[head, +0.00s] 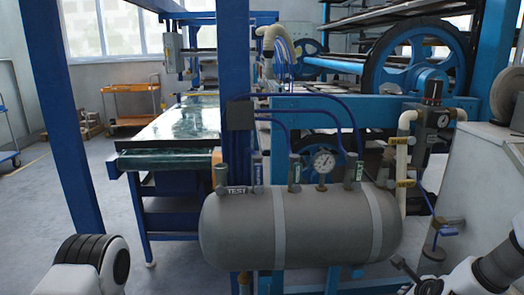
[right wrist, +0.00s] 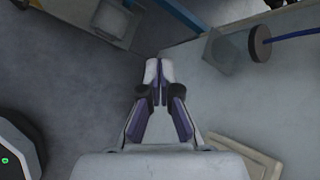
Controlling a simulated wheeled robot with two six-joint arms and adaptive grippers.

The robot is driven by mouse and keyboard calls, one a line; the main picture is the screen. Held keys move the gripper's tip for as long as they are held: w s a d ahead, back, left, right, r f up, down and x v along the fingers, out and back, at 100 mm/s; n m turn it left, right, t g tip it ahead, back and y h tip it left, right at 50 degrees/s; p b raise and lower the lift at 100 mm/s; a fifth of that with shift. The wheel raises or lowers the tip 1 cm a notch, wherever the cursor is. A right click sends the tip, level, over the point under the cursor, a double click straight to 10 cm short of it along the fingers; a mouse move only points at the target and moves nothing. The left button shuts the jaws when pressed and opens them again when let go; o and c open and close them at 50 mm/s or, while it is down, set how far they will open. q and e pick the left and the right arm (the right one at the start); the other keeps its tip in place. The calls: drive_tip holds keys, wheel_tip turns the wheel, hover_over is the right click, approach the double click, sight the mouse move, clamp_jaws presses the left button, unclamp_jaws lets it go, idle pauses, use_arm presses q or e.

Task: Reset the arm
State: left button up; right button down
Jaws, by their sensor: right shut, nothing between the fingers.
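My right gripper (right wrist: 158,66) shows in the right wrist view with its pale fingertips together and nothing between them. It is over a plain light grey surface, and I cannot tell how far above it. In the head view my right arm (head: 480,276) comes in at the lower right corner, beside the light cabinet. My left arm (head: 88,268) shows at the lower left, and its gripper is out of view.
A grey tank (head: 335,228) with a pressure gauge (head: 324,161) stands in front of me. A light cabinet (head: 490,185) is at the right. A green-topped table (head: 180,130) and orange cart (head: 132,103) stand behind at left.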

drive_tip(key=s+a+f+n+g, duration=0.4)
drive_tip(key=s+f+n, duration=0.3)
drive_tip(key=s+f, duration=0.55)
drive_tip(key=s+a+f+n+g, duration=0.4)
drive_tip(key=s+f+n, duration=0.3)
drive_tip(key=s+f, duration=0.55)
drive_tip(key=s+a+r+n+y, duration=0.1)
drive_tip(key=s+a+r+n, duration=0.1)
drive_tip(key=s+n, duration=0.8)
wheel_tip(320, 180, up, 15)
drive_tip(key=w+n+p, duration=0.2)
drive_tip(key=n+p, duration=0.2)
drive_tip(key=p, duration=1)
drive_tip(key=shift+w+a+g+p, duration=0.15)
drive_tip(key=shift+w+g+p, duration=0.2)
drive_tip(key=shift+g+p, duration=0.05)
drive_tip(key=shift+f, duration=0.1)
